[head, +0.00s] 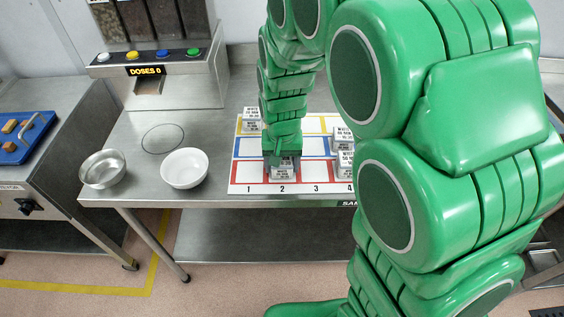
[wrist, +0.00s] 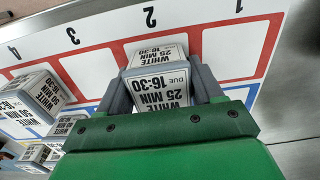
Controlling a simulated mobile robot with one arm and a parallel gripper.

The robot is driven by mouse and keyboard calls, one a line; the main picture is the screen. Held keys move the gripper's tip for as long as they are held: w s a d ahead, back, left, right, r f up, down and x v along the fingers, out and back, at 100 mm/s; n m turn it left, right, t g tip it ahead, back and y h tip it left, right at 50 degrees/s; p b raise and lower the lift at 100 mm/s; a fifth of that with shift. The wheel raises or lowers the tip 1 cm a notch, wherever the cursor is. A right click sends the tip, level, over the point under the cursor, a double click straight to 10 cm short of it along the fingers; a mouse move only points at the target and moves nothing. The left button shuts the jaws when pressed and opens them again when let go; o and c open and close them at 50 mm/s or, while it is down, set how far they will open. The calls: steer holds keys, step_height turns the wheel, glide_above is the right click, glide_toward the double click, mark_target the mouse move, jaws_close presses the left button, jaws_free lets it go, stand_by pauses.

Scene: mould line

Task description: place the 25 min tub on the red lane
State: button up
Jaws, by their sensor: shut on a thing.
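My gripper (head: 282,164) is shut on the 25 min tub (head: 283,173), at place 2 of the red lane (head: 314,176). In the wrist view, my gripper (wrist: 160,72) has a finger on each side of the tub (wrist: 158,88). The tub is a small pale block with labels reading WHITE, 25 MIN and DUE 16-30. It appears upright over the red-outlined cell by the number 2. I cannot tell whether its base touches the board. The cells for 1 and 3 beside it look empty.
More labelled tubs stand at the board's right (head: 343,138) and back left (head: 251,115). The nearest in the wrist view (wrist: 40,94) is near number 4. A white bowl (head: 184,168) and a metal bowl (head: 103,169) stand left of the board, before a dispenser (head: 160,75).

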steer(key=shift+f, duration=0.15)
steer(key=o, duration=1.1)
step_height(320, 180, up, 11)
steer(key=shift+r, duration=0.1)
steer(key=shift+g, duration=0.9)
steer(key=s+d+r, duration=0.1)
steer(key=s+d, duration=0.3)
steer(key=s, duration=0.4)
steer(key=s+d+r, duration=0.2)
steer(key=s+d, duration=0.3)
steer(key=s, duration=0.4)
steer(key=s+d+r, duration=0.1)
steer(key=s+d, duration=0.4)
steer(key=s, duration=0.4)
steer(key=shift+s+d+r, duration=0.15)
steer(key=shift+r, duration=0.05)
